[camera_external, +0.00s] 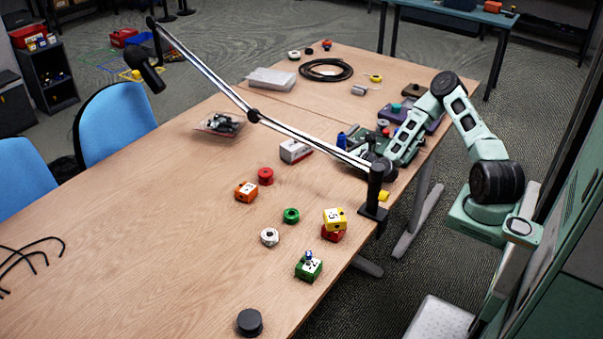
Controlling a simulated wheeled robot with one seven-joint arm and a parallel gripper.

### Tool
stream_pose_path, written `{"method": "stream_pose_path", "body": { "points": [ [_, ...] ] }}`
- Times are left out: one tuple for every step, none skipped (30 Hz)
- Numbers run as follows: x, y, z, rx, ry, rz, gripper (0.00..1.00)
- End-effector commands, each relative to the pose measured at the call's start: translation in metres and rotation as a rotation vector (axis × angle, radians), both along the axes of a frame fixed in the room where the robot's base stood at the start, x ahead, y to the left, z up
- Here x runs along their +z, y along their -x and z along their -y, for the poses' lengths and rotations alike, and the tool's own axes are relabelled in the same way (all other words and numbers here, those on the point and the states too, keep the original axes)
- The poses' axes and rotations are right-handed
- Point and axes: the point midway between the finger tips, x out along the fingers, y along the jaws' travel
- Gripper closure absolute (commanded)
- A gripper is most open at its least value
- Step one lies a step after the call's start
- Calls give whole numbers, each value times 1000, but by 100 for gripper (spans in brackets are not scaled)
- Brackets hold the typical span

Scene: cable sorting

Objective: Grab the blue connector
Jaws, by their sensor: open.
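A small blue piece (341,140) stands upright near the right part of the table, just left of the green parts around my arm's end. Another small blue piece (309,255) sits on top of the green numbered block (308,268) near the front edge. I cannot tell which of the two is the blue connector. My gripper (364,151) is low over the table, just right of the upright blue piece. It is open, and the lamp arm and my wrist partly hide its fingers. I cannot tell whether it touches anything.
A lamp's long arm (210,84) crosses over the table from its black stand (373,200), close to my wrist. The table's left part is mostly clear.

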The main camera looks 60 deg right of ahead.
Motion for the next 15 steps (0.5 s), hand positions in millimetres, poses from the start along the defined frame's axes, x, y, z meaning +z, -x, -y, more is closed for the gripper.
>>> {"method": "stream_pose_path", "body": {
  "points": [
    [0,0,0,0,0,0,43],
    [0,0,0,0,0,0,43],
    [0,0,0,0,0,0,43],
    [0,0,0,0,0,0,51],
    [0,0,0,0,0,0,60],
    [0,0,0,0,0,0,71],
    [0,0,0,0,0,0,79],
    [0,0,0,0,0,0,88],
    [0,0,0,0,0,0,96],
    [0,0,0,0,0,0,96],
    [1,0,0,0,0,1,96],
    [1,0,0,0,0,1,96],
    [1,0,0,0,0,1,96],
    [1,0,0,0,0,1,96],
    [1,0,0,0,0,1,96]
  ]
}}
